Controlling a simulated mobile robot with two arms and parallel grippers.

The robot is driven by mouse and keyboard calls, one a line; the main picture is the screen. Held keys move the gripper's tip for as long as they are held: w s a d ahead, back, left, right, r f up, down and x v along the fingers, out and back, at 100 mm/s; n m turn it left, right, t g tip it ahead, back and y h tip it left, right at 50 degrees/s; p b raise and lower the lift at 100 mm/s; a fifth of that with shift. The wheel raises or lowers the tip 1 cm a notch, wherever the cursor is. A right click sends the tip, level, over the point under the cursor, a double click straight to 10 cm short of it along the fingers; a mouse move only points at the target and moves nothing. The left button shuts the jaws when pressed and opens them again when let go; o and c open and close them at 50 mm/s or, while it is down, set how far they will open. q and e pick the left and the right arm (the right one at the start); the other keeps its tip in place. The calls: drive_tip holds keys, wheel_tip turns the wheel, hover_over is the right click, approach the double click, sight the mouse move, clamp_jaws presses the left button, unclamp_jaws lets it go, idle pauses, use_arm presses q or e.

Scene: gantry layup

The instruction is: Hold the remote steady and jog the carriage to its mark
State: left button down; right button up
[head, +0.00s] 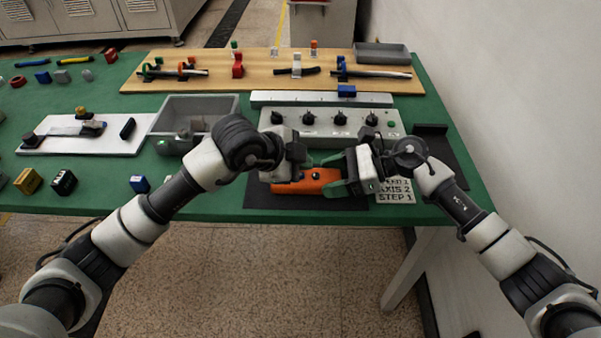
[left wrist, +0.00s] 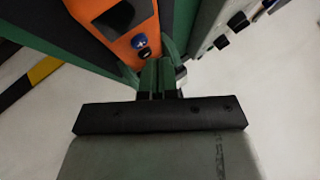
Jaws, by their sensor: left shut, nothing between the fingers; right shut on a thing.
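The orange remote (head: 300,182) lies over a dark mat (head: 262,196) at the table's front. In the left wrist view the remote (left wrist: 112,14) shows a dark screen, a blue button and a dark one. My right gripper (head: 338,180) is shut on the remote's right end. My left gripper (head: 308,162) is shut and empty just behind the remote; its closed green fingers (left wrist: 158,75) show beside the remote's button end. The blue carriage (head: 346,91) sits on a pale rail (head: 290,98), right of its middle. I cannot make out the mark. A card (head: 396,190) reads "AXIS 2 STEP 1".
A grey panel with several black knobs (head: 372,119) stands behind the grippers. A grey bin (head: 197,103) and white board (head: 60,140) lie left. A wooden board (head: 215,83) with tools spans the back. Small blocks (head: 65,182) sit front left.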

use_arm(q)
drive_tip(key=shift+f, duration=0.15)
drive_tip(key=shift+f, duration=0.25)
drive_tip(key=shift+f, duration=0.4)
idle(0.7)
drive_tip(key=shift+r, duration=3.35)
use_arm(e)
drive_tip(key=o, duration=1.2)
drive_tip(key=shift+c, duration=0.2)
